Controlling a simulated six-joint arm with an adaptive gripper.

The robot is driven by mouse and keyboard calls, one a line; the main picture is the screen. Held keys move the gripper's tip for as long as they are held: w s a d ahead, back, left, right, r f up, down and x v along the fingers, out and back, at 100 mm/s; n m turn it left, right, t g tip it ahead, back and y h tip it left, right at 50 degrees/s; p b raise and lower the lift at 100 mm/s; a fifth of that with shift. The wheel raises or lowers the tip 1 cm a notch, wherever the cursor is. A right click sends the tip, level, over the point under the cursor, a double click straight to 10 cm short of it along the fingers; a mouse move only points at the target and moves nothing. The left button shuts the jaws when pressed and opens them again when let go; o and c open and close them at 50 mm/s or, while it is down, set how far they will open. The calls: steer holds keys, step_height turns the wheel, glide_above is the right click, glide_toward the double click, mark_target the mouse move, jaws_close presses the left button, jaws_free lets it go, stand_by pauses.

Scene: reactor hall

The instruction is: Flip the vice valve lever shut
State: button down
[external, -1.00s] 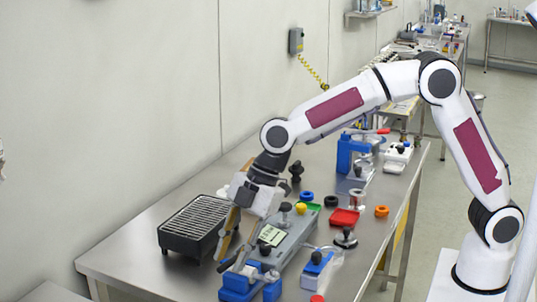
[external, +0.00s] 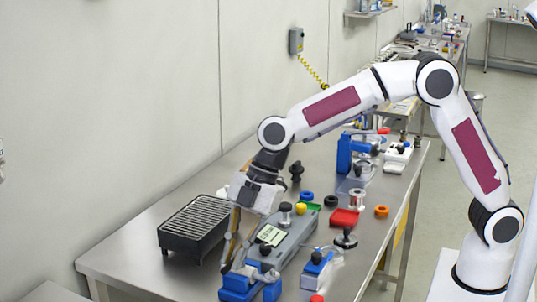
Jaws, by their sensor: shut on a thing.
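A blue vice (external: 238,289) stands at the near end of the steel bench, with a small pale grey fitting between and above its jaws. My gripper (external: 230,262) points down at the left side of this vice, its slim brownish fingers close together. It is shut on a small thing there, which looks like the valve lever. The lever is mostly hidden by the fingers and too small to make out, so its angle cannot be told. A second blue vice (external: 344,153) stands farther back, with a red-ended handle (external: 381,131) beside its top.
A black grill-topped box (external: 196,228) is left of my gripper. A long grey device (external: 286,241) with a display lies close on the right. Red tray (external: 344,219), orange ring (external: 382,211) and several small parts lie beyond. The bench's front left is bare.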

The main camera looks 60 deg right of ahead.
steer(key=shift+s+n, duration=0.1)
steer(key=shift+n, duration=0.2)
steer(key=c, duration=2.1)
jaws_free()
steer(key=shift+d+r, duration=0.1)
steer(key=shift+r, duration=0.05)
steer(key=v, duration=0.7)
steer(key=shift+d+r, duration=0.1)
